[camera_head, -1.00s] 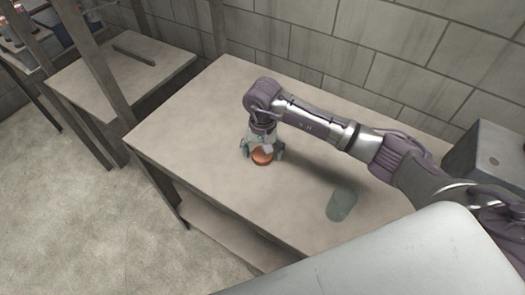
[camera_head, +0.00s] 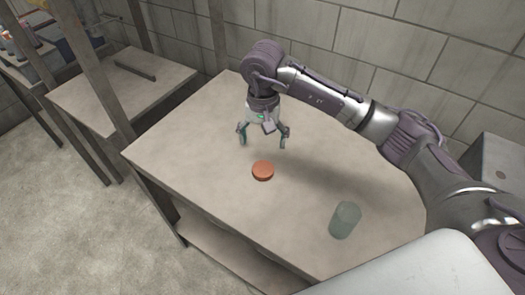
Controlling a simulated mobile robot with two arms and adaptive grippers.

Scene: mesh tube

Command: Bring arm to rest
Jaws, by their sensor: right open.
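My right gripper (camera_head: 263,142) hangs open and empty above the table (camera_head: 185,145). It points down, with its two fingers spread apart. A round orange-brown disc (camera_head: 263,171) lies flat on the table just below and in front of the gripper, apart from its fingers. My right arm reaches in from the right side. My left gripper is not in view.
A grey box (camera_head: 492,165) is at the right. A smaller side table (camera_head: 125,85) stands at the upper left. The table's left part is clear.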

